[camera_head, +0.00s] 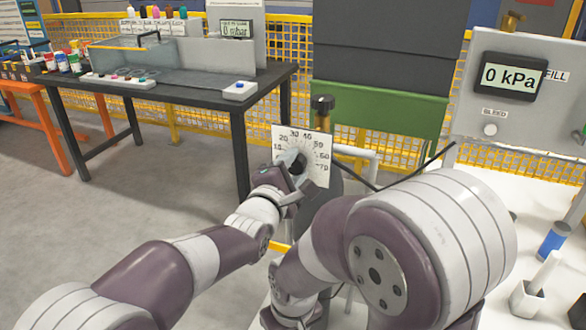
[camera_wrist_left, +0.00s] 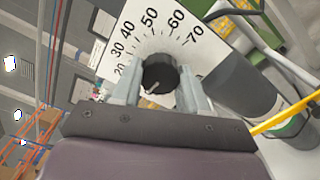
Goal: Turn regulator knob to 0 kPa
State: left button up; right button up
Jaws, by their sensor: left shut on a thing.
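The regulator knob (camera_wrist_left: 158,76) is a round black knob with a pale pointer mark, in front of a white dial plate (camera_head: 317,165) with numbers from 10 to 70. In the left wrist view the dial plate (camera_wrist_left: 118,48) is tilted and the pointer mark lies toward the bottom left. My left gripper (camera_head: 296,166) is shut on the knob, with one finger on each side of it. It also shows in the left wrist view (camera_wrist_left: 160,92). In the head view the gripper hides most of the knob. My right gripper does not show.
A grey panel (camera_head: 472,70) at the right carries a display (camera_head: 513,76) reading 0 kPa and a white bleed button (camera_head: 490,130). A black-topped workbench (camera_head: 200,95) stands at the left. A yellow mesh fence (camera_head: 281,60) runs behind. A blue-banded container (camera_head: 553,241) stands at the right.

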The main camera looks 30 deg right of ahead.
pick_arm(q)
jog(key=shift+f+n, duration=0.1)
jog(key=shift+n, duration=2)
jog(key=o, duration=1.1)
jog(key=shift+c, duration=0.2)
jog(key=v, duration=1.2)
jog(key=shift+s+a, duration=0.2)
jog(key=shift+a, duration=0.1)
